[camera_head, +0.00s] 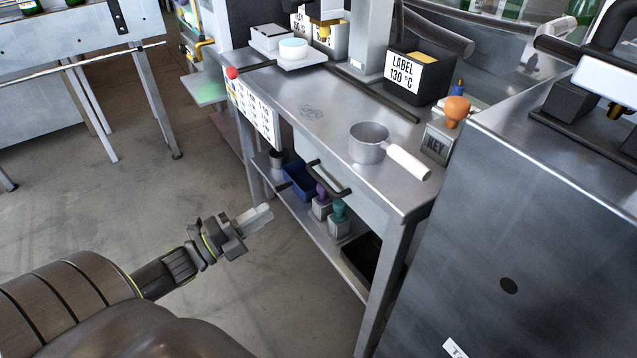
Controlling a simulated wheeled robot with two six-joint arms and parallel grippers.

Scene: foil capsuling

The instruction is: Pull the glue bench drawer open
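The glue bench (290,95) is a steel table running from the back left to the front middle. Its drawer front (322,158) sits under the top's front edge and looks closed, with a dark bar handle (328,179). My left gripper (258,217) hangs over the floor, in front of the bench and to the left of the handle in the picture, apart from it. Its pale fingers lie close together and nothing shows in them; whether they are open or shut is unclear. My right gripper is not in view.
The lower shelf holds a blue tray (300,181) and stamps (339,220). A steel cabinet (530,190) stands right.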

